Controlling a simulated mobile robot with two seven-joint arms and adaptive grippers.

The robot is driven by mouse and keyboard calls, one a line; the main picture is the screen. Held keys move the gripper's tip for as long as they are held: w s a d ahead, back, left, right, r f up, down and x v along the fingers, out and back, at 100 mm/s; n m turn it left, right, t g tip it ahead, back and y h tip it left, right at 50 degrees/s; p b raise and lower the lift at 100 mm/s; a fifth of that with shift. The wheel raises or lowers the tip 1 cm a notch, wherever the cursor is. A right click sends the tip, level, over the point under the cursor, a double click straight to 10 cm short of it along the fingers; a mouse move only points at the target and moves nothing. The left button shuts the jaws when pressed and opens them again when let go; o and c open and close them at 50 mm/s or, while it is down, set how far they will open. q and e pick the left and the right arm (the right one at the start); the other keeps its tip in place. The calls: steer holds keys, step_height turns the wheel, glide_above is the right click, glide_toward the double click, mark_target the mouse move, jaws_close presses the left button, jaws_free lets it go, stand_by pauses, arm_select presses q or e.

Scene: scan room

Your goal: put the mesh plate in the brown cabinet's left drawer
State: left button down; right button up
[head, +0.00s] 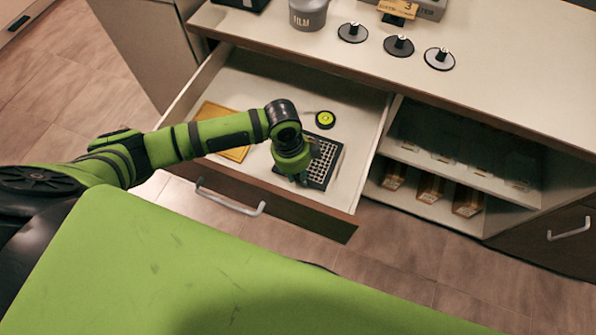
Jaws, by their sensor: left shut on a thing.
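The mesh plate (326,164), a dark frame with a pale grid, shows over the floor of the open left drawer (279,90) in the brown cabinet (480,88), near the drawer's front right corner. My left gripper (305,178) is shut on the mesh plate at its left side. The gripper and wrist hide part of the plate. I cannot tell whether the plate touches the drawer floor. My right gripper is not in view.
A yellow-orange flat piece (217,115) and a green-yellow round reel (325,119) lie in the drawer. An open shelf (450,168) with several items is to the right. On the top stand a grey FILM pot (308,15) and black discs (398,46).

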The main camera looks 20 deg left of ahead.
arm_select(q)
steer(key=c, duration=1)
jaws_free()
steer(key=shift+f, duration=0.1)
steer(key=r, duration=0.4)
steer(key=a+r, duration=0.1)
steer(key=r, duration=0.3)
steer(key=r+p, duration=0.1)
steer(key=r, duration=0.3)
steer(key=shift+a+r, duration=0.1)
steer(key=shift+a, duration=0.3)
